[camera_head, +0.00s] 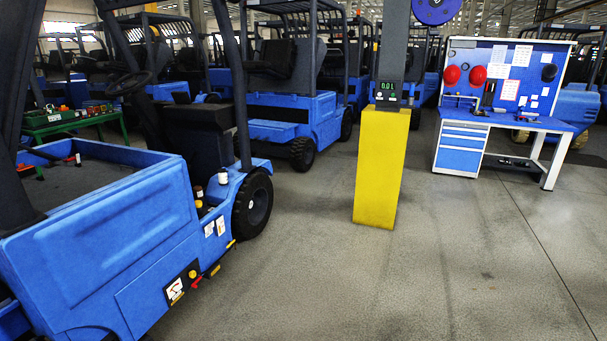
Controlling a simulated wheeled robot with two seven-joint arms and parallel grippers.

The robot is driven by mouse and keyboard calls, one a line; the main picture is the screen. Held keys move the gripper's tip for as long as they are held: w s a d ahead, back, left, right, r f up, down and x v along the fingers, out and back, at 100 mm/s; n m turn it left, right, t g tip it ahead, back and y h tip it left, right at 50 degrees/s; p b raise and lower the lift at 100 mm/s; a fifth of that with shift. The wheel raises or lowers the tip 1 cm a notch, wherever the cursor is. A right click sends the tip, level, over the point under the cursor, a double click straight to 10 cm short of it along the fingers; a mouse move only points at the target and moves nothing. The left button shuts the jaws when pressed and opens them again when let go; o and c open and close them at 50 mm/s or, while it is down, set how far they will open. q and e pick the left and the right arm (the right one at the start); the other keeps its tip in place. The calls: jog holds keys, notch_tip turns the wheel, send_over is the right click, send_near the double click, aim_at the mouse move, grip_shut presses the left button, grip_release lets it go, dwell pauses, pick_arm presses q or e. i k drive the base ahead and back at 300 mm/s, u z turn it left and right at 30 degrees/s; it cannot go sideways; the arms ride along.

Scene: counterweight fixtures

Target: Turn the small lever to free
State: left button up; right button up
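A small red lever (197,283) sits low on the side of the blue forklift (110,235) at the left. It is beside a dark panel (189,270) and a white, orange and black label (174,292). The lever is small in the view, and I cannot read its setting or any marking for free. Another small red-tipped part (77,160) shows on top of the forklift body; I cannot tell what it is. Neither of my grippers is in view.
A yellow post base (380,168) with a small display (387,92) stands in mid-view. A blue workbench (510,122) with red helmets stands at the right. More blue forklifts (290,110) line the back. The grey floor right of the near forklift is clear.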

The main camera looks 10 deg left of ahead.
aim_at(199, 278)
jog(key=u, duration=0.2)
jog(key=i, duration=1.3)
jog(key=u, duration=1.45)
jog(key=i, duration=1.05)
jog(key=u, duration=0.9)
